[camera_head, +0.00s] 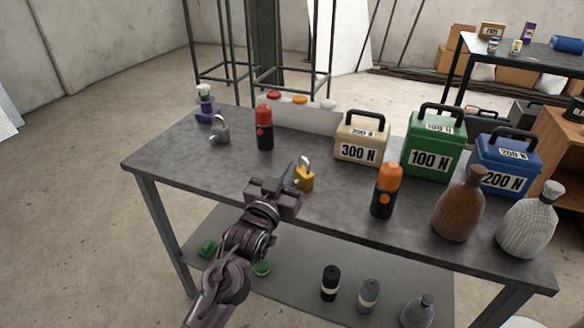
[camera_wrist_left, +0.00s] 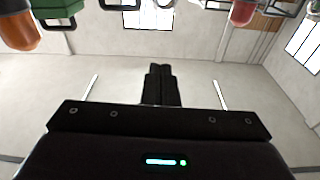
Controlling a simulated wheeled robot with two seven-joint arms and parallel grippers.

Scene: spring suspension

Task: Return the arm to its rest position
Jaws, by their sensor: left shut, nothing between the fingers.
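My left gripper (camera_head: 291,173) is shut and empty. It is above the front part of the grey table (camera_head: 330,205), just left of the yellow padlock (camera_head: 304,178); I cannot tell whether they touch. In the left wrist view, its two dark fingers (camera_wrist_left: 160,85) are together with nothing between them. My right gripper is in neither view.
On the table stand a grey padlock (camera_head: 219,131), red-topped bottle (camera_head: 264,128), orange-topped bottle (camera_head: 386,190), the 300 N (camera_head: 359,151), 100 N (camera_head: 430,160) and 200 N (camera_head: 505,181) weights, and brown (camera_head: 459,212) and grey (camera_head: 527,225) bottles. A lower shelf (camera_head: 300,275) holds several items.

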